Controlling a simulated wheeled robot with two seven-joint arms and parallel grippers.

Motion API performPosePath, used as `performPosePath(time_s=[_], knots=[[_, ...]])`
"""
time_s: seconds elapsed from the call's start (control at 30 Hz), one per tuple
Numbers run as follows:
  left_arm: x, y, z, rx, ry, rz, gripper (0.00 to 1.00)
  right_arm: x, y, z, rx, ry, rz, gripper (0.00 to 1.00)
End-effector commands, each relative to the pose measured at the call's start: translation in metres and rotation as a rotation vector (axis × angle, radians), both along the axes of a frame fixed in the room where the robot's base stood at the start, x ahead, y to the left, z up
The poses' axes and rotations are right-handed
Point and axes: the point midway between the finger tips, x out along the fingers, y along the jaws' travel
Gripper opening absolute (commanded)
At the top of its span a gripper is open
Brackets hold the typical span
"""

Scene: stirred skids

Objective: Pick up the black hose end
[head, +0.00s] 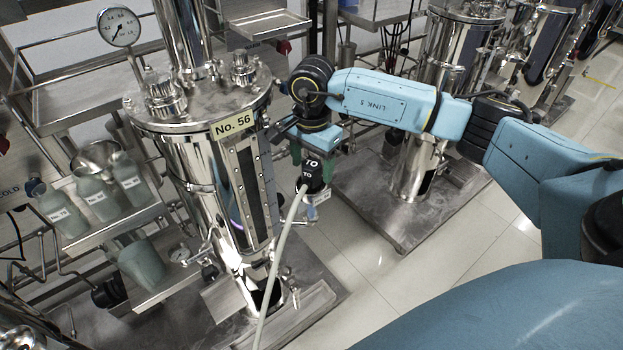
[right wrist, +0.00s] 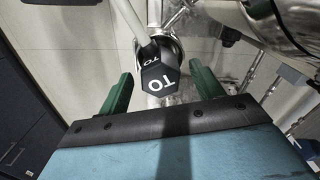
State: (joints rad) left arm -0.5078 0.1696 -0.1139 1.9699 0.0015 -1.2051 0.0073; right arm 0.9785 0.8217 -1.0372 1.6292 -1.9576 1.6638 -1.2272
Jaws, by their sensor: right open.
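The black hose end (head: 313,178), marked "TO" in white, is at the top of a pale hose (head: 281,250) beside the steel vessel labelled No. 56. My right gripper (head: 312,163) is right above it, pointing down. In the right wrist view the hose end (right wrist: 161,75) lies ahead of and between the two green fingers of the open right gripper (right wrist: 162,85), with gaps on both sides. Below the hose end in the head view is a small pale label, partly hidden. My left gripper is not in view.
Vessel No. 56 (head: 193,150) stands close on the left with pipes and valves. Another steel vessel (head: 432,120) stands behind my right arm on its metal skid (head: 405,215). A shelf (head: 110,222) with several labelled bottles is at left. Tiled floor (head: 350,300) is clear in front.

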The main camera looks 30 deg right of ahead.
Motion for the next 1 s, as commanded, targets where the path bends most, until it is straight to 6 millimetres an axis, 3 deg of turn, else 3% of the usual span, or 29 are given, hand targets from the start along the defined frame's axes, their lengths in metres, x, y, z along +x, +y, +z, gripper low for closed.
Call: performPosePath(time_s=[0.13,0.43,0.87,1.0], knots=[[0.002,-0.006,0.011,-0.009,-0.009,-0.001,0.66,0.0,0.0,-0.019,0.0,0.001,-0.001,0.66],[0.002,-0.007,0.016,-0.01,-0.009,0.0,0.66,0.0,0.0,-0.022,0.0,-0.001,-0.001,0.66],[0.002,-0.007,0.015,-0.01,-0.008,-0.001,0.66,0.0,0.0,-0.022,0.0,-0.001,-0.001,0.11],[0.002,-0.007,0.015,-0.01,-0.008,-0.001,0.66,0.001,0.0,-0.021,0.001,-0.002,-0.001,0.09]])
